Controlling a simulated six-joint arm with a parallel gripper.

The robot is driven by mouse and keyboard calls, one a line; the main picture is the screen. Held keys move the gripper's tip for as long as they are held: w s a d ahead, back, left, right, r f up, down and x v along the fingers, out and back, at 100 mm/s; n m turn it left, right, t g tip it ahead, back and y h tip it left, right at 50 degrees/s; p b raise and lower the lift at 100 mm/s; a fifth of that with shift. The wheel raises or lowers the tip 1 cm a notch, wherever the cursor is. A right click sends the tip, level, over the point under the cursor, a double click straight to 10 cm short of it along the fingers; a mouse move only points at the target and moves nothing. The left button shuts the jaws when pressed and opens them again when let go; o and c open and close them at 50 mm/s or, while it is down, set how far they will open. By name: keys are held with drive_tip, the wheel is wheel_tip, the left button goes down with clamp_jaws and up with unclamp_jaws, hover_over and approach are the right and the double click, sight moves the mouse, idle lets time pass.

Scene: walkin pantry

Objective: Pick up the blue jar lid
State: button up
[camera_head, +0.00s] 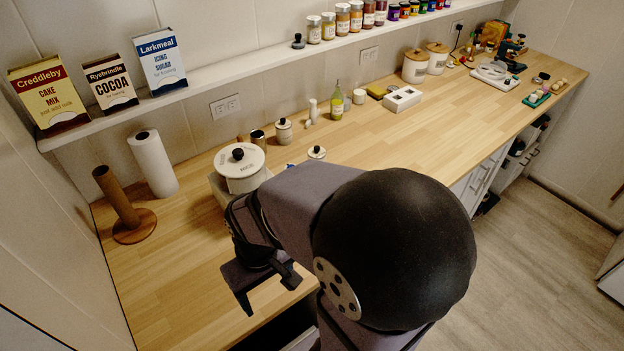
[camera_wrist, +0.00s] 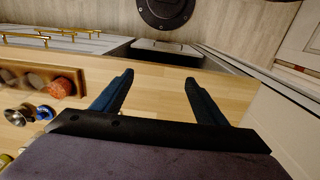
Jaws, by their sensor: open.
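My gripper (camera_head: 266,290) is over the front left part of the counter in the head view, fingers pointing down. In the wrist view my gripper (camera_wrist: 159,78) has its two dark fingers wide apart, with only bare wood between them. A small round blue thing (camera_wrist: 45,112), perhaps the blue jar lid, lies on the counter at the left of the wrist view, beside the left finger and apart from it. It is small and partly cut by the gripper body.
A silver round piece (camera_wrist: 17,115) and a wooden tray (camera_wrist: 22,72) with a reddish round piece (camera_wrist: 60,87) are near the blue thing. A white lidded canister (camera_head: 240,180), paper towel roll (camera_head: 153,163) and tube on a stand (camera_head: 118,200) stand behind. The front left counter is clear.

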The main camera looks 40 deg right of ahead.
drive_tip(key=w+d+f+m+t+b, duration=0.25)
drive_tip(key=w+d+m+b, duration=0.2)
drive_tip(key=w+d, duration=0.9)
drive_tip(key=w+d+f+m+t+h+b, duration=0.1)
drive_tip(key=w+d+m+b, duration=0.15)
drive_tip(key=d, duration=0.75)
drive_tip(key=w+d+f+m+h+b, duration=0.1)
drive_tip(key=w+d+h, duration=0.15)
drive_tip(key=d, duration=0.75)
drive_tip(key=shift+y, duration=0.35)
drive_tip(key=shift+w+a+p+x, duration=0.15)
drive_tip(key=shift+p+x, duration=0.75)
drive_tip(key=shift+x, duration=1.05)
drive_tip(key=shift+w+a+p+x, duration=0.15)
drive_tip(key=shift+p+x, duration=0.75)
drive_tip(key=shift+x, duration=1.05)
drive_tip(key=shift+r, duration=0.1)
drive_tip(key=c, duration=1.1)
